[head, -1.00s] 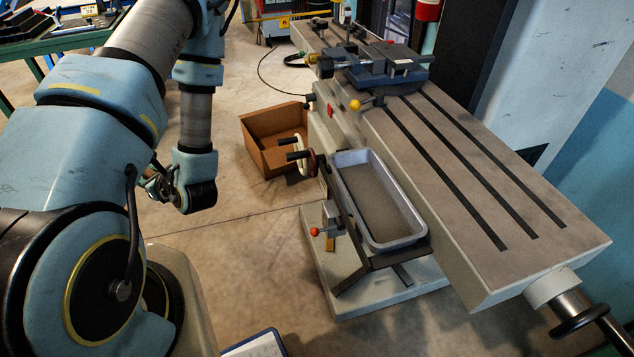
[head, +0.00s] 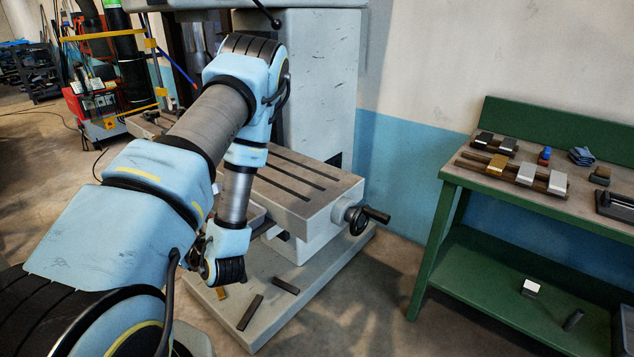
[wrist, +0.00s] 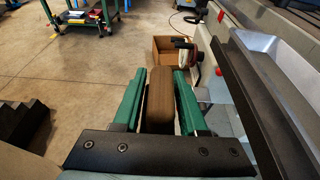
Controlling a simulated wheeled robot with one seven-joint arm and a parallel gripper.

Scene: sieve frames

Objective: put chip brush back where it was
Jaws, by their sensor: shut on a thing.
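In the wrist view my gripper (wrist: 158,98) has its two green fingers on either side of a brown, wood-coloured block-like piece, which I take to be the chip brush (wrist: 160,95). The fingers are shut on it. Only this brown part shows; bristles are not visible. In the head view my arm hangs in front of the milling machine, and the gripper and the brush cannot be made out there. A grey metal tray (wrist: 272,50) lies to the right of the gripper in the wrist view.
The slotted machine table (head: 312,182) is behind my arm. A cardboard box (wrist: 167,62) stands on the floor ahead in the wrist view. Floor between machine and bench is clear.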

